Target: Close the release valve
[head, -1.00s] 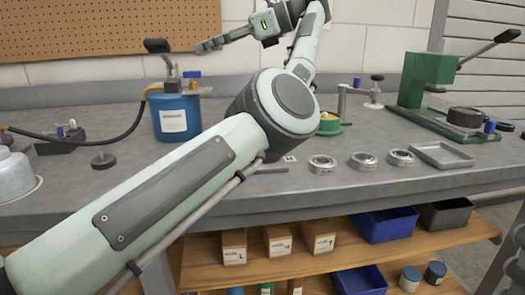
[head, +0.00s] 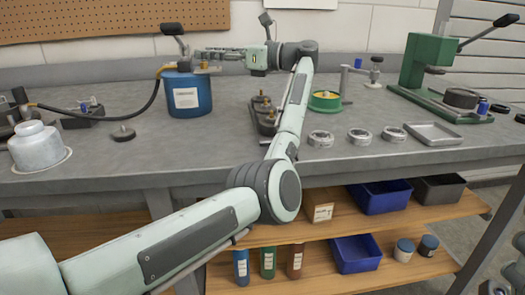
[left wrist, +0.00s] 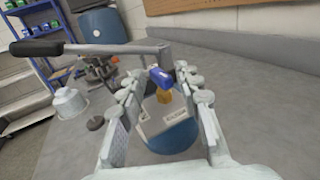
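The release valve is a small blue lever (left wrist: 160,77) on a brass body (left wrist: 164,97) on top of the blue tank (head: 188,95). In the left wrist view it lies between the two fingers of my left gripper (left wrist: 154,78). The fingers are spread apart, with room on both sides of the lever; I cannot tell whether either one touches it. In the head view my left gripper (head: 205,54) reaches left over the tank top and hides the blue lever. The tank also shows below the fingers in the left wrist view (left wrist: 172,138). My right gripper is not in view.
The tank's pump handle (head: 172,29) rises close to my left gripper; its black grip also shows in the left wrist view (left wrist: 36,47). A hose (head: 140,112) runs left from the tank. A grey canister (head: 38,145) stands far left. The bench between them is mostly clear.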

